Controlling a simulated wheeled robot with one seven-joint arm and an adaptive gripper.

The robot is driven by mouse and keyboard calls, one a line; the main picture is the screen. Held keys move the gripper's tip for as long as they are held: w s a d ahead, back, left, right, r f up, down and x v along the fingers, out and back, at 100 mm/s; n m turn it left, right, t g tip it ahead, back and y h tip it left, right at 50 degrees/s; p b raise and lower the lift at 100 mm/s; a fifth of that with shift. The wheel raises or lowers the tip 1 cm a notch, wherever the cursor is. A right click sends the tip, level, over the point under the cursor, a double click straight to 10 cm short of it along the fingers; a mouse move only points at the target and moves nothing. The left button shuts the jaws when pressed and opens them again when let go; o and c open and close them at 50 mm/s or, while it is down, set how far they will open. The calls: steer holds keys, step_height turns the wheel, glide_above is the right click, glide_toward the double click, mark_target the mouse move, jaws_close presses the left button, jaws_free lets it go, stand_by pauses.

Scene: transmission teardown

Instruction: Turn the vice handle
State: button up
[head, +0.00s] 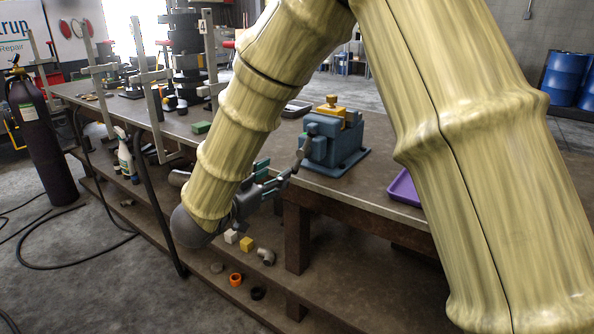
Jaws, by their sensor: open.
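A blue vice (338,148) with a yellow part on top (334,106) stands on the workbench, right of the picture's middle. A dark vice handle (305,146) shows on its left, front-facing side. My gripper (288,172) reaches from the lower left toward that handle. Its fingers are open and lie very close to the handle's lower end. I cannot tell whether they touch it. My arm covers part of the bench left of the vice.
The workbench (375,187) has a front edge just below the vice. A purple tray (405,188) lies to the right, partly behind my arm. Clamps (150,85) and stacked dark parts stand at the left. Small fittings lie on the lower shelf (200,255).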

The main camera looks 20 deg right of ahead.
mark_target(297, 157)
steer(key=shift+m+h, duration=0.3)
steer(key=x, duration=1)
steer(key=shift+d+r, duration=0.2)
steer(key=shift+r, duration=0.2)
jaws_close()
